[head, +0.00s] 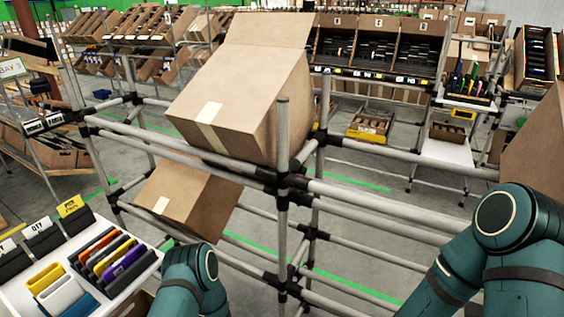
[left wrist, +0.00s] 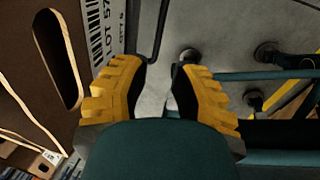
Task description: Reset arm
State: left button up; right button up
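My left gripper (left wrist: 160,78) shows in the left wrist view with two yellow, ridged fingers. They stand apart, and grey floor shows between them; nothing is held. A brown carton (left wrist: 38,80) with an oval hand hole and a white barcode label is close to the left of the fingers. In the head view my left arm (head: 195,278) is at the bottom, left of centre, and my right arm (head: 510,245) is at the lower right. Neither gripper shows there, and the right gripper is in no view.
A large tilted carton (head: 245,100) sits on a grey pipe rack (head: 375,204), with a second carton (head: 180,200) below it. A white tray (head: 35,305) with coloured cases is at the lower left. Stocked shelves (head: 380,50) stand behind. Open floor (head: 375,160) lies between.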

pick_arm(q)
jog(key=s+d+r+n+g+h, duration=0.25)
jog(key=r+n, duration=0.35)
jog(key=n, duration=0.3)
jog(key=s+d+r+n+g+h, duration=0.2)
jog(key=s+d+r+n, duration=0.15)
jog(key=r+n, duration=0.4)
jog(key=w+r+n+t, duration=0.2)
jog(key=r+n, duration=0.3)
jog(key=n, duration=0.7)
jog(key=w+r+n+t+h, duration=0.1)
jog(key=w+r+n+t, duration=0.2)
jog(key=n, duration=1)
notch_tip(320, 180, up, 2)
jog(key=shift+w+d+r+t, duration=0.1)
jog(key=shift+w+d+t, duration=0.3)
jog(key=shift+w, duration=0.2)
